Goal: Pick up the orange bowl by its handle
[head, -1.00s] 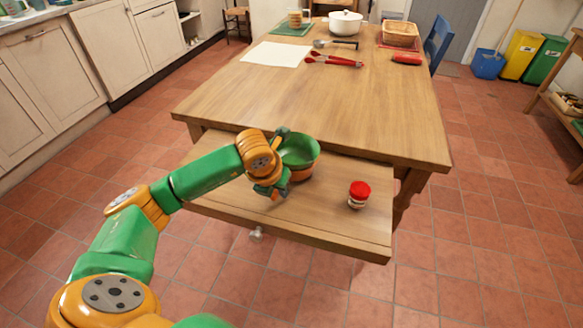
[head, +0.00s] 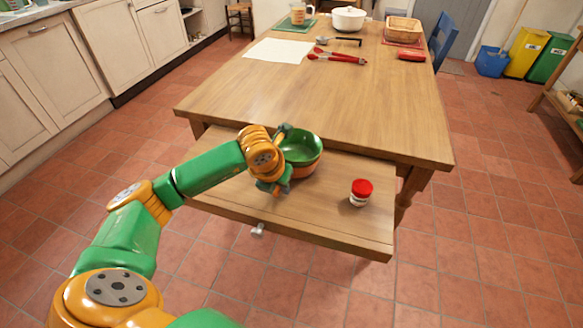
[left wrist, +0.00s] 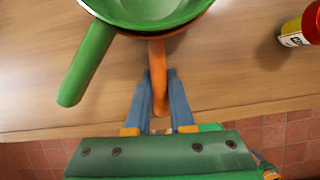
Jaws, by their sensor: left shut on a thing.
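The orange bowl (head: 308,170) sits on the lower wooden board at the table's front, with a green bowl (head: 304,142) nested inside it. In the left wrist view the orange bowl's handle (left wrist: 158,75) points down between the two blue fingers of my left gripper (left wrist: 159,100), which are shut on it. The green bowl's handle (left wrist: 86,65) sticks out to the left of it, outside the fingers. In the head view my left gripper (head: 277,186) is at the near left side of the bowls and partly hides them. My right gripper is not in view.
A red-lidded jar (head: 361,192) stands on the board to the right of the bowls. The large table (head: 330,110) is clear near its front. Red tongs (head: 337,57), a white sheet (head: 277,51), a white pot (head: 348,19) and a basket (head: 403,30) are farther back.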

